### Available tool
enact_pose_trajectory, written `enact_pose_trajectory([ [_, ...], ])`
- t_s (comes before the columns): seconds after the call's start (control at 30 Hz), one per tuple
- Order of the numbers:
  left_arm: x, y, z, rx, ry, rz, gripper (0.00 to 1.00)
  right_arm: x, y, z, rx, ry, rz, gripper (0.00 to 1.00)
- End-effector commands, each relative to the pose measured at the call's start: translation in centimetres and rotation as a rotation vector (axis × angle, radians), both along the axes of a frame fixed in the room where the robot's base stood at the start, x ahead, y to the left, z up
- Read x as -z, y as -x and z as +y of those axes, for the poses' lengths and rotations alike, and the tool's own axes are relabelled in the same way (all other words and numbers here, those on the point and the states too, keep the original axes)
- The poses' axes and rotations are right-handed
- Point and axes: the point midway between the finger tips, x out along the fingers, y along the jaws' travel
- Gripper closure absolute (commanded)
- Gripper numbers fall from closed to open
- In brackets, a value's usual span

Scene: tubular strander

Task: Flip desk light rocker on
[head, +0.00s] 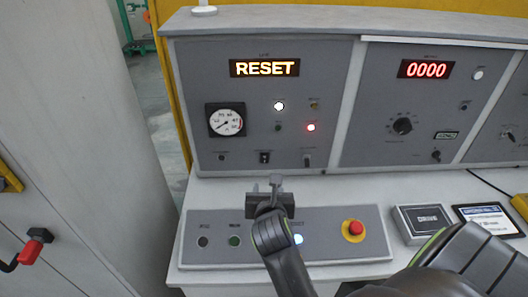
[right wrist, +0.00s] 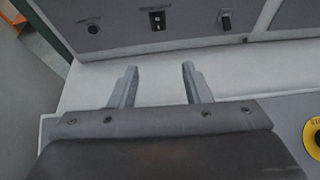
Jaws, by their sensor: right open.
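A small black rocker switch (head: 264,157) with a light mark sits low on the upright grey panel, under the RESET display. It also shows at the top of the right wrist view (right wrist: 157,20). Its label is too small to read, and I cannot tell its position. My right gripper (head: 266,184) is open and empty, just in front of and below this switch. In the right wrist view its two fingers (right wrist: 160,68) point toward the panel, roughly in line with the rocker and apart from it. My left gripper is not in view.
A toggle switch (head: 308,160) is right of the rocker, and a small knob (head: 221,157) is left. Below the arm, a sloped box (head: 338,250) carries buttons and a red emergency stop (head: 355,228). A white desk strip (right wrist: 158,92) lies before the panel.

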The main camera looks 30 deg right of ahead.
Motion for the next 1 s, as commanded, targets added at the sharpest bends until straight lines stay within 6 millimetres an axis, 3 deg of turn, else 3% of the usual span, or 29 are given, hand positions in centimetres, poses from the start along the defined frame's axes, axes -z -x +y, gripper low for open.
enact_pose_trajectory([
  [0.2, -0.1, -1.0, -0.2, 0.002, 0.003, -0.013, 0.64, 0.0, -0.9, -0.2, -0.02, 0.045, 0.012, 0.56],
  [0.53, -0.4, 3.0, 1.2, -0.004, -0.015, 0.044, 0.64, 1.9, -5.0, -2.8, -0.018, 0.046, 0.013, 0.56],
  [0.67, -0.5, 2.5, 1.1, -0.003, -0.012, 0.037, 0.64, 2.9, -6.7, -3.8, -0.018, 0.043, 0.013, 0.56],
  [0.87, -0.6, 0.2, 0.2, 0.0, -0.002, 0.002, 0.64, 4.2, -9.3, -5.5, -0.017, 0.041, 0.013, 0.56],
  [1.0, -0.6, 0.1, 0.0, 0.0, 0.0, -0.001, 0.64, 5.0, -11.0, -6.5, -0.018, 0.041, 0.012, 0.56],
])
